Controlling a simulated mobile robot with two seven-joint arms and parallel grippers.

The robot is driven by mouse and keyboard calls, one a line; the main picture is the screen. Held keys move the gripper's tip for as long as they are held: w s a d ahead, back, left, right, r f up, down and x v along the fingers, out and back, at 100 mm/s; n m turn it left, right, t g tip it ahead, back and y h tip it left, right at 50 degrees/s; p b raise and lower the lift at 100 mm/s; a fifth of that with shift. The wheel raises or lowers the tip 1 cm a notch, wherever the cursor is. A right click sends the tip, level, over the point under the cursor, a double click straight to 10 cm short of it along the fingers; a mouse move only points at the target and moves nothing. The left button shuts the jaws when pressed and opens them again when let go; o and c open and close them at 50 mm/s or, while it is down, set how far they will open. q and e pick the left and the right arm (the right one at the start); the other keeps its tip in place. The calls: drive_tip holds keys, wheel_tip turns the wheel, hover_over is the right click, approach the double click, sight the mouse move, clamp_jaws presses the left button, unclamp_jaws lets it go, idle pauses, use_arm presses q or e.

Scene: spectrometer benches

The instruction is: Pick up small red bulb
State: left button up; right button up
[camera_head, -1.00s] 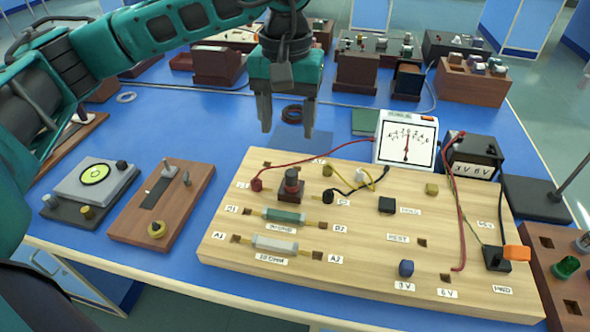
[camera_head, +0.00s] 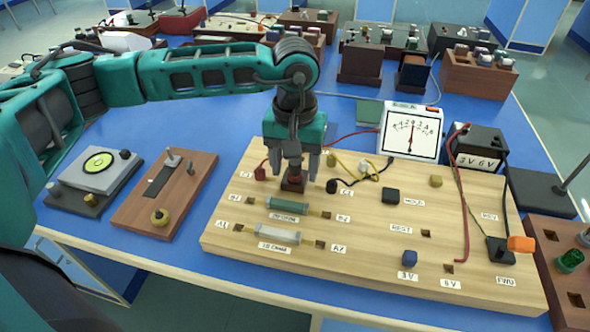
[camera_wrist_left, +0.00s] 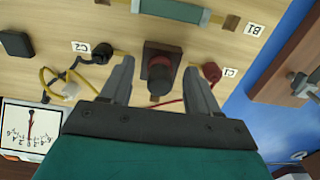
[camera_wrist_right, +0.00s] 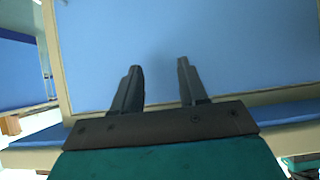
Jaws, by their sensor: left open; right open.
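The small red bulb (camera_wrist_left: 160,68) stands upright in a dark square holder (camera_wrist_left: 161,52) on the wooden board (camera_head: 330,270). In the head view the bulb is mostly hidden by my left gripper (camera_head: 293,178), and only the holder (camera_head: 291,186) shows beneath it. My left gripper is open, pointing down over the holder. In the left wrist view the gripper's fingers (camera_wrist_left: 158,82) lie on either side of the bulb, with a gap to each. My right gripper (camera_wrist_right: 160,82) is open and empty, beside a blue surface.
A red plug (camera_head: 260,173) and a black plug (camera_head: 332,187) with wires stand close on either side of the holder. A green resistor (camera_head: 286,207) lies in front. A white meter (camera_head: 411,131) and a dark battery box (camera_head: 477,155) stand behind the board.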

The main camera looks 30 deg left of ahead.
sight(296, 162)
use_arm(q)
drive_tip(key=shift+c, duration=0.3)
drive_tip(key=c, duration=1.1)
drive_tip(key=shift+o, duration=0.2)
drive_tip(key=shift+r, duration=0.1)
wheel_tip(296, 162, up, 23)
drive_tip(key=p, duration=0.3)
drive_tip(key=shift+p, duration=0.4)
